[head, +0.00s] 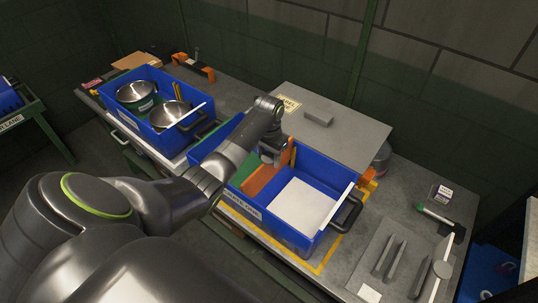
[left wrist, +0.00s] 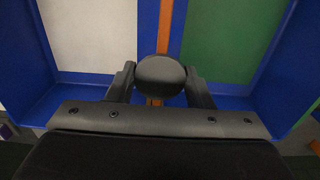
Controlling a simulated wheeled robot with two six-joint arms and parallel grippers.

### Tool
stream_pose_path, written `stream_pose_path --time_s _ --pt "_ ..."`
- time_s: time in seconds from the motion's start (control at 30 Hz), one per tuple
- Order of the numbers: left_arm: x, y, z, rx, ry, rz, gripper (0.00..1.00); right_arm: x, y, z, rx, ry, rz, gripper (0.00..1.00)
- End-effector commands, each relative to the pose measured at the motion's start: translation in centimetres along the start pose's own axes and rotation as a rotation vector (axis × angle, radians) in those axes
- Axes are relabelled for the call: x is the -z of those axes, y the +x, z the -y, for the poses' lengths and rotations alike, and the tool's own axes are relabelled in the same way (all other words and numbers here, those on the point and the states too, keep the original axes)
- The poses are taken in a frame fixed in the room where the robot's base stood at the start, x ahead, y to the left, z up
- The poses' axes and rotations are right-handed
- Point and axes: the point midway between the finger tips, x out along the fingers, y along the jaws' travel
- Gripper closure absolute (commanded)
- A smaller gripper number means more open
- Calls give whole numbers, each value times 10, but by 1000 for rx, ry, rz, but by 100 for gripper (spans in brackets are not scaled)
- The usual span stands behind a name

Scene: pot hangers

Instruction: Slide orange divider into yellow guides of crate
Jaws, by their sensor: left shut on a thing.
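The blue crate (head: 310,238) stands on the bench, with a white floor panel (head: 300,205) on its right side and a green one (head: 240,170) on its left. The orange divider (head: 264,179) stands upright across the crate between the two panels. My left gripper (head: 272,150) is over the crate, shut on a rounded dark knob (left wrist: 160,76) above the divider. In the left wrist view the divider (left wrist: 164,28) runs as a thin strip between the white and green areas. My right gripper is out of view.
A second blue crate (head: 150,72) with metal pots stands at the back left. A grey board (head: 345,135) lies behind the crate. A tray of grey tools (head: 400,262) and a green-handled tool (head: 433,214) lie at the right.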

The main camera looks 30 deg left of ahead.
Motion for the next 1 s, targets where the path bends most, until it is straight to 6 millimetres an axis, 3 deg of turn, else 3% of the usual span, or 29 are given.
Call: stream_pose_path --time_s 1.0 --pt "0 26 0 0 0 -1 88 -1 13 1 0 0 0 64"
